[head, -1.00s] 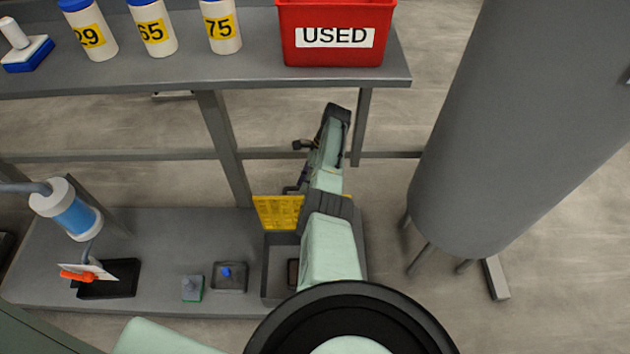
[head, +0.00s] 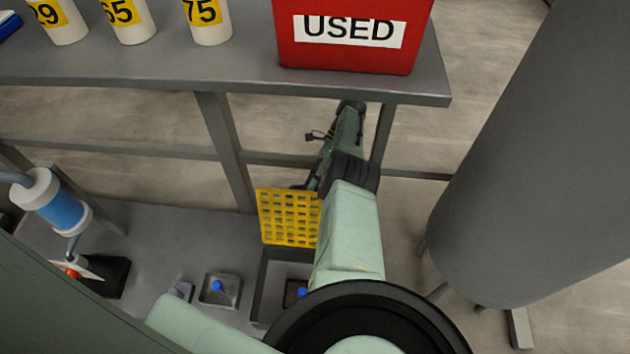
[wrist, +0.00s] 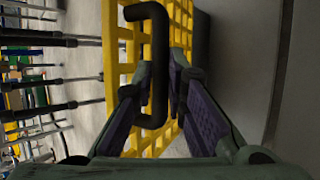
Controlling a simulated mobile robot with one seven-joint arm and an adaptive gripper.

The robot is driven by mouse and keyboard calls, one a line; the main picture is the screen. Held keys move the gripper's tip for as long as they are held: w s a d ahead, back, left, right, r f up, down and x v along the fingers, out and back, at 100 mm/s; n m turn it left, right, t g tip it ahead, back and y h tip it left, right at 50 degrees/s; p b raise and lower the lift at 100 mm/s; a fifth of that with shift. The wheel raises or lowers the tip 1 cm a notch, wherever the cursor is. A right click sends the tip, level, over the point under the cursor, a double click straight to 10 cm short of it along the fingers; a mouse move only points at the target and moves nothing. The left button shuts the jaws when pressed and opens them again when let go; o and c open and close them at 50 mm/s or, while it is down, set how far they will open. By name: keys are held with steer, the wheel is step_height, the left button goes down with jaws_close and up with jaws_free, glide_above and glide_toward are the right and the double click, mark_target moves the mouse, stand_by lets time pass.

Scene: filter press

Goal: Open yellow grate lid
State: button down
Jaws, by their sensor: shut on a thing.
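The yellow grate lid (head: 287,217) stands raised, about upright, at the far edge of an open grey box (head: 259,290). Its right part is hidden behind my arm in the head view. In the wrist view the lid's yellow bars (wrist: 117,72) fill the middle, with a black bar handle (wrist: 158,30) standing off its face. My gripper (wrist: 158,88) is shut on this handle, one finger on each side of it. In the head view my gripper is mostly hidden behind my arm.
A blue-knobbed item (head: 301,292) sits inside the box. A small tray (head: 220,291) lies to its left. Above is a grey shelf (head: 250,85) with a red USED bin (head: 350,35) and white bottles (head: 207,20). A large grey cylinder (head: 530,150) stands at right.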

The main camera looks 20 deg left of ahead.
steer(key=shift+s+f, duration=0.2)
steer(key=shift+f, duration=0.35)
steer(key=c, duration=1.8)
jaws_free()
steer(key=shift+w+f, duration=0.1)
steer(key=shift+w, duration=0.05)
steer(key=shift+o, duration=1)
steer(key=shift+r, duration=0.2)
steer(key=shift+r, duration=0.15)
